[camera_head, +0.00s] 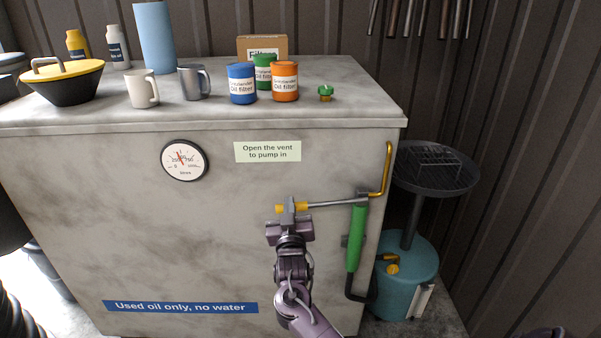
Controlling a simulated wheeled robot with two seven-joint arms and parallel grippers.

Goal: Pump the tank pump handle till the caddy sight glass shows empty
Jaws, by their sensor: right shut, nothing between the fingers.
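The tank pump on the front of the large grey tank (120,240) has a green upright body (356,238) and a grey lever handle (338,203) reaching left to a yellow grip (301,207). My right gripper (291,208) is at that grip, its fingers overlapping it in the view, with yellow showing on both sides. The fingers are shut with nothing between them; whether they touch the grip I cannot tell. The teal caddy (408,258) stands on the floor right of the tank. A pale strip (421,302) on its side may be the sight glass; its level cannot be read. My left gripper is not in view.
A round dial gauge (185,160) and a vent label (267,152) are on the tank front. Mugs, oil filters (242,84), a funnel and a green-topped cap (325,93) stand on top. A yellow pipe (387,170) and drain pan (436,168) are at right.

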